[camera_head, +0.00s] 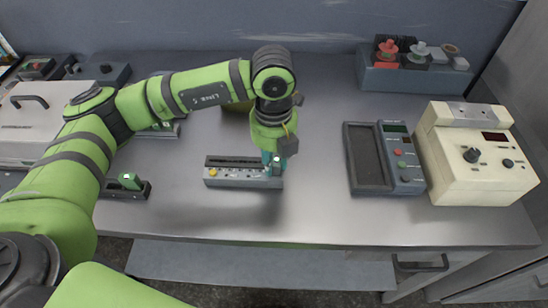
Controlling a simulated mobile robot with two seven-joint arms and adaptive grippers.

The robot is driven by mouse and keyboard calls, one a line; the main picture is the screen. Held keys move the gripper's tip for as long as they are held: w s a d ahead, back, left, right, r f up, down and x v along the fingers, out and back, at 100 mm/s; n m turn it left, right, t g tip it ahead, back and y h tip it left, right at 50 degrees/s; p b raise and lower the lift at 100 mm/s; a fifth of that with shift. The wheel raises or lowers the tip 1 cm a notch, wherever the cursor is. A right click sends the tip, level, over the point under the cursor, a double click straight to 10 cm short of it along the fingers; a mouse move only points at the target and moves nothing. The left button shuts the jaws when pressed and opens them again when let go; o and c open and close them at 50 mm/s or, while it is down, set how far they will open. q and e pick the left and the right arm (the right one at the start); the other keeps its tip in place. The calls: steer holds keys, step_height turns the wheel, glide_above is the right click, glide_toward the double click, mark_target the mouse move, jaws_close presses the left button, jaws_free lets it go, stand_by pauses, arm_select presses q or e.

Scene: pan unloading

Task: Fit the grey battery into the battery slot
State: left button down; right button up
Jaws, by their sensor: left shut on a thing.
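My left gripper (275,162) points down over the right end of a long grey holder (226,181) near the front of the table. It is shut on a small grey piece, which I take to be the grey battery; the fingers hide most of it. I cannot tell whether the piece is seated in the holder or just above it. The holder has a dark long slot along its back and small coloured marks, one of them yellow, on its front. My right gripper is not in view.
A grey device with an empty dark tray (366,158) and a cream box with a knob (448,175) stand at the right. A grey rack (400,81) with red and grey parts is at the back. A green piece (130,181) sits in a dark holder at left.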

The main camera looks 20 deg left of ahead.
arm_select(q)
steer(key=shift+f, duration=0.2)
steer(key=c, duration=0.9)
jaws_free()
steer(key=shift+c, duration=0.2)
step_height(320, 180, up, 12)
steer(key=shift+r, duration=0.1)
